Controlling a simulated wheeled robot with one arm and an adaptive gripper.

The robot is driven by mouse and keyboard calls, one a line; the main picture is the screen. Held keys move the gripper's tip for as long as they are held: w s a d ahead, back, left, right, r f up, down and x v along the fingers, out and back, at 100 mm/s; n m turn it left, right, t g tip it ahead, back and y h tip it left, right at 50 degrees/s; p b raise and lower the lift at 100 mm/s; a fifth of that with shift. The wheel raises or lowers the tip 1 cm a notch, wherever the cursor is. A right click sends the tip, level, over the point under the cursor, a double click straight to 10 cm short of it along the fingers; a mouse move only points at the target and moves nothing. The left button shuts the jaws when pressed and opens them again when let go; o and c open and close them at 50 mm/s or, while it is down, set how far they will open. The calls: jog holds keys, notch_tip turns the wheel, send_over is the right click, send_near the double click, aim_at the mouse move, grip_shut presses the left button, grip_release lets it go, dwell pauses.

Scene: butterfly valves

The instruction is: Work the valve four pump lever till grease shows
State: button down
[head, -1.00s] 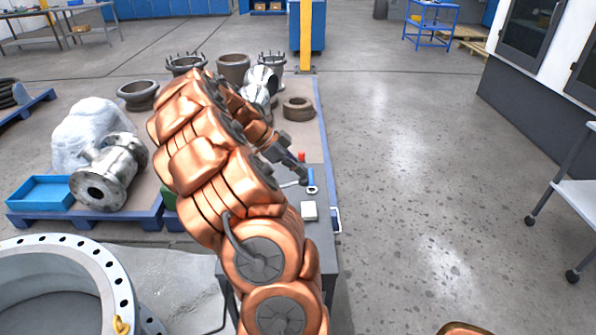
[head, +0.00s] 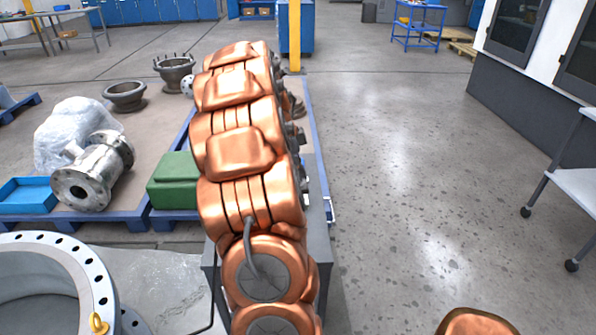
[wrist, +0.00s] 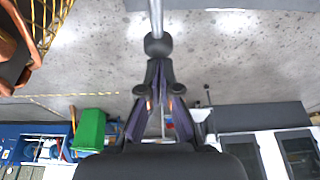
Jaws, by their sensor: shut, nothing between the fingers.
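In the wrist view my gripper (wrist: 158,72) points away from the camera, its two dark fingers together at the tips. A black knob (wrist: 157,45) on a thin grey rod (wrist: 156,15) sits right at the fingertips. It looks like a lever end; I cannot tell whether the tips touch it. Nothing shows between the fingers. In the head view my copper arm hides the gripper and the lever. I cannot make out which valve is number four, and no grease can be seen.
A grey bench (head: 318,235) stands under my arm. To the left are a green box (head: 173,182), a silver valve body (head: 95,170), a blue tray (head: 27,195) and a large flanged ring (head: 60,245). The floor on the right is open up to a white cart (head: 580,185).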

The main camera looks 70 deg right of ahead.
jog(key=shift+a+f, duration=0.15)
jog(key=shift+f, duration=0.35)
jog(key=s+d+r+b+v, duration=0.1)
jog(key=s+d+b+v, duration=0.1)
jog(key=v, duration=1.1)
jog(key=shift+a+r, duration=0.3)
jog(key=shift+a, duration=0.05)
dwell(1.1)
jog(key=w+a+r+g+h+p, duration=0.2)
jog(key=w+a+r+g+p, duration=0.1)
jog(key=w+r+p, duration=0.3)
jog(key=shift+w+a+r+g+p, duration=0.3)
jog(key=shift+w+g+p, duration=0.3)
jog(key=shift+w+g, duration=0.35)
